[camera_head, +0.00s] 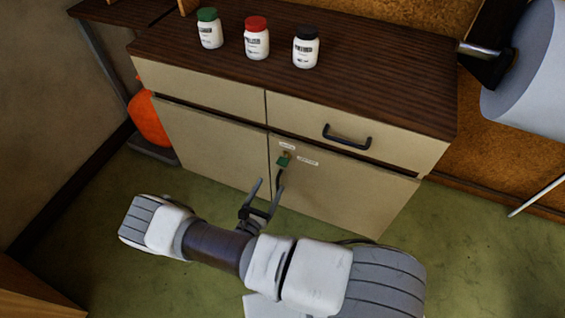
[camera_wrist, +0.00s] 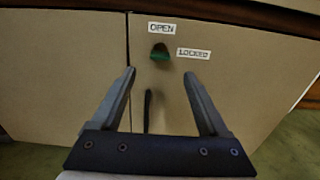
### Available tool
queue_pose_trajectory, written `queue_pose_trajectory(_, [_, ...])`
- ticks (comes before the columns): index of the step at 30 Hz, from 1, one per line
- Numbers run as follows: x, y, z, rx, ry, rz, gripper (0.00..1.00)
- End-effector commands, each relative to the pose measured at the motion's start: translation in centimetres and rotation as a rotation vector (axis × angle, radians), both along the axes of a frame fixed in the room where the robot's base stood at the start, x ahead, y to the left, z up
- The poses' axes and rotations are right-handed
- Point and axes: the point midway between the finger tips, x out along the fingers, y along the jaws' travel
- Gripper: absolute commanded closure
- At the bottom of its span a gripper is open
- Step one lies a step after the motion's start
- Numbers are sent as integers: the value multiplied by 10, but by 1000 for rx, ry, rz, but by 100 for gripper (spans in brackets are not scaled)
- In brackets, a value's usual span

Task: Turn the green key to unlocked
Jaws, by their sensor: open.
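The green key (camera_head: 283,160) sits in the front of the right cabinet door (camera_head: 335,190), near its top left corner. In the wrist view the green key (camera_wrist: 159,54) is beyond my fingertips, with an OPEN label (camera_wrist: 162,28) above it and a LOCKED label (camera_wrist: 194,53) to its right. The key's exact angle is hard to make out. My gripper (camera_head: 268,183) is open and empty, in front of the door and below the key. In the wrist view my gripper (camera_wrist: 160,75) has its fingers spread apart, with the key showing between and past the tips.
A black vertical door handle (camera_wrist: 147,110) is just below the key, between my fingers in the wrist view. A drawer with a black handle (camera_head: 347,141) is above the door. Three bottles stand on the cabinet top (camera_head: 370,85). An orange object (camera_head: 148,118) is at left.

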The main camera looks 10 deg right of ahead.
Motion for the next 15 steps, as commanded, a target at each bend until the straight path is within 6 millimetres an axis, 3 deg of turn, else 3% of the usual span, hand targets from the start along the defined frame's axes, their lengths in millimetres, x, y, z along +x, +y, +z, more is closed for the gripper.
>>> queue_pose_trajectory(9, [57, -42, -2, 1, -2, -4, 22])
queue_pose_trajectory(15, [82, -60, -1, 0, -1, -3, 22])
